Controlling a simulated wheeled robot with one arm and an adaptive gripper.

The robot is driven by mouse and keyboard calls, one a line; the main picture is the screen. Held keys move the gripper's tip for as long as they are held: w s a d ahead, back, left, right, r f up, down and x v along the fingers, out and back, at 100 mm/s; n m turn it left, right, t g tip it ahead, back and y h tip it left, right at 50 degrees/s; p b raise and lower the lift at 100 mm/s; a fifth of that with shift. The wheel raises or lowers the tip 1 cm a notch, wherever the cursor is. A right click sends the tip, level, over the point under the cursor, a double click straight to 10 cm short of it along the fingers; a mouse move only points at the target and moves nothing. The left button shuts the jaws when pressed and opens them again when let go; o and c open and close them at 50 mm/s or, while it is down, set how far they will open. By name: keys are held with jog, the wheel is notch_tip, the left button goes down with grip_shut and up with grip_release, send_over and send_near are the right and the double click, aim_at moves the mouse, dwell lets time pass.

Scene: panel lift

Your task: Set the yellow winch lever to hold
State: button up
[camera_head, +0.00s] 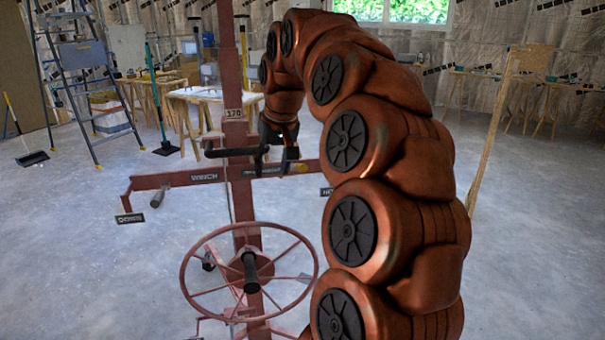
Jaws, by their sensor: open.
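The red lift's crossbar (165,181) carries a "WINCH" plate (203,177). A small yellow part (301,168), which looks like the winch lever, shows at the crossbar's right part, partly hidden behind my gripper. My gripper (278,158) is open, pointing down just in front of or above the crossbar beside this yellow part; I cannot tell whether they touch. A "DOWN" plate (130,218) hangs at the crossbar's left end. Another plate (326,191) at the right is mostly hidden by my arm; only its first letters show.
A large red handwheel (186,284) with a black hub grip (250,272) stands below the crossbar. The red mast (228,60) bears a "170" plate (233,113). A stepladder (75,70) and worktables stand behind.

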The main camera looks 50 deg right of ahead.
aim_at(303, 168)
jog(key=d+r+m+h, duration=0.1)
jog(key=d+m, duration=0.1)
jog(key=d, duration=0.9)
jog(key=shift+a+x, duration=0.2)
jog(key=shift+x, duration=3.4)
jog(key=shift+f, duration=0.1)
grip_shut()
